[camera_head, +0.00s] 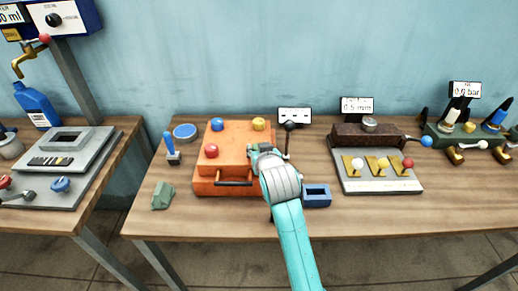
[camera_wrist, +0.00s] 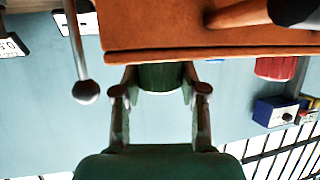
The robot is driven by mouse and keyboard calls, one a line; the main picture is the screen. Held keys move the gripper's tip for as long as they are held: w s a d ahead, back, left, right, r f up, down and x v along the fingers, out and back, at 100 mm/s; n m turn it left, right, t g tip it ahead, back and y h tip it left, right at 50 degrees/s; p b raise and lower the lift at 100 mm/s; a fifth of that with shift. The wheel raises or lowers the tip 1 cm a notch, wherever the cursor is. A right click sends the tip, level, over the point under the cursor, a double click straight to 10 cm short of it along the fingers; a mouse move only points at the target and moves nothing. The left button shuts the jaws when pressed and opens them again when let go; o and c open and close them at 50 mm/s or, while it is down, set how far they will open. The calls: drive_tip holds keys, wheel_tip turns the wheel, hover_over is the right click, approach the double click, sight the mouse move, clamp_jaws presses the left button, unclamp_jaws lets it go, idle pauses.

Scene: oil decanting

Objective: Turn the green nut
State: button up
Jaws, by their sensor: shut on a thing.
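The green nut (camera_wrist: 160,77) sits on the edge of the orange box (camera_wrist: 200,28), which fills the top of the wrist view. My gripper (camera_wrist: 160,93) is shut on it, one finger at each side. In the head view the orange box (camera_head: 204,187) stands on the middle table, with a blue nut (camera_head: 217,124), a yellow nut (camera_head: 258,124) and a red nut (camera_head: 211,150) on top. My gripper (camera_head: 258,152) is at the box's right side there and hides the green nut. The red nut also shows in the wrist view (camera_wrist: 275,68).
A lever with a ball end (camera_wrist: 84,88) stands close beside my gripper. A blue open block (camera_head: 317,196) lies right of my arm.

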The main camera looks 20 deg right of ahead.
drive_tip(key=m+g+h, duration=0.1)
drive_tip(key=m+h, duration=0.2)
drive_tip(key=m+g+h, duration=0.1)
drive_tip(key=m+h, duration=0.2)
drive_tip(key=shift+a+g+h, duration=0.15)
drive_tip(key=shift+g+h, duration=0.15)
idle(0.4)
drive_tip(key=o, duration=1.2)
drive_tip(key=shift+c, duration=0.2)
drive_tip(key=v, duration=1.2)
drive_tip(key=shift+w+a, duration=0.1)
drive_tip(key=shift+w, duration=0.05)
